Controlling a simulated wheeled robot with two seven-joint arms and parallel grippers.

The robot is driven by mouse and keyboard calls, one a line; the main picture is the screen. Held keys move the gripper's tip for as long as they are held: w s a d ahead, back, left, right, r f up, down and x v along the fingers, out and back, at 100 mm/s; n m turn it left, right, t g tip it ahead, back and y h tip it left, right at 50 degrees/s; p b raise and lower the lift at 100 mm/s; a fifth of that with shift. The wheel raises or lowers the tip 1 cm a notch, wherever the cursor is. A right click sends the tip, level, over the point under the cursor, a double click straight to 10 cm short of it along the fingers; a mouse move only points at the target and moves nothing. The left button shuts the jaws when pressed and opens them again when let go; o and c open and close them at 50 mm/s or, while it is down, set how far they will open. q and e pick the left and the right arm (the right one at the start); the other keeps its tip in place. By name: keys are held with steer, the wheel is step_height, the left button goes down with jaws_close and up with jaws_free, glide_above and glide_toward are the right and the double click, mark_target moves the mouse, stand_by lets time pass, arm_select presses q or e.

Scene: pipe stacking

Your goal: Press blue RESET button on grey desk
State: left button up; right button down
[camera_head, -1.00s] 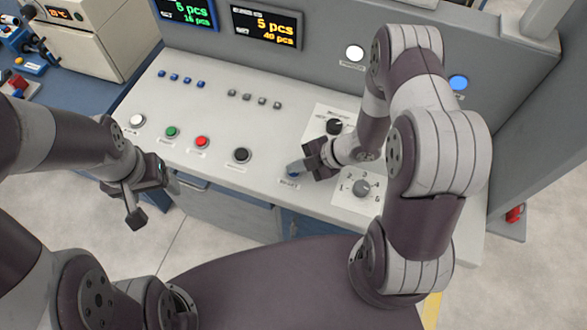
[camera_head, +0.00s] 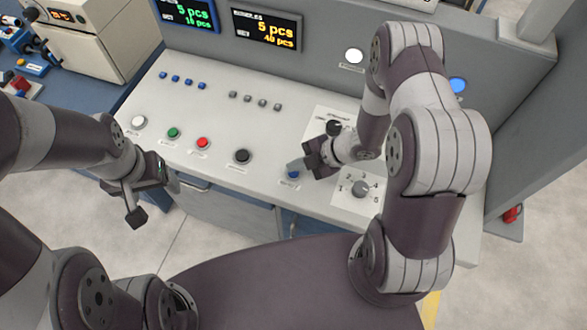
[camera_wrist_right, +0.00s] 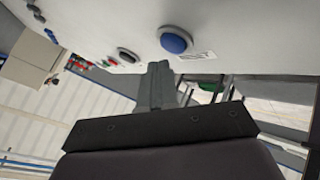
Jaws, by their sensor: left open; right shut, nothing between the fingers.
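The blue button (camera_head: 293,174) sits near the front edge of the grey desk (camera_head: 225,130), with a small label below it. It also shows in the right wrist view as a blue cap in a dark ring (camera_wrist_right: 175,41). My right gripper (camera_head: 294,163) is shut and empty, its fingertips just above and behind the button in the head view, partly overlapping it. My left gripper (camera_head: 156,201) is open and empty, in front of the desk's left part.
White (camera_head: 138,121), green (camera_head: 173,133), red (camera_head: 202,143) and black (camera_head: 242,156) buttons line the desk to the left. A numbered rotary knob (camera_head: 360,192) lies to the right, another knob (camera_head: 334,127) behind. Two displays stand on the back panel (camera_head: 320,50).

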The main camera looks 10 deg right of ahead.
mark_target(297, 173)
steer(key=shift+r, duration=0.1)
step_height(297, 173, up, 5)
steer(key=p, duration=0.4)
steer(key=shift+p, duration=0.35)
stand_by(0.3)
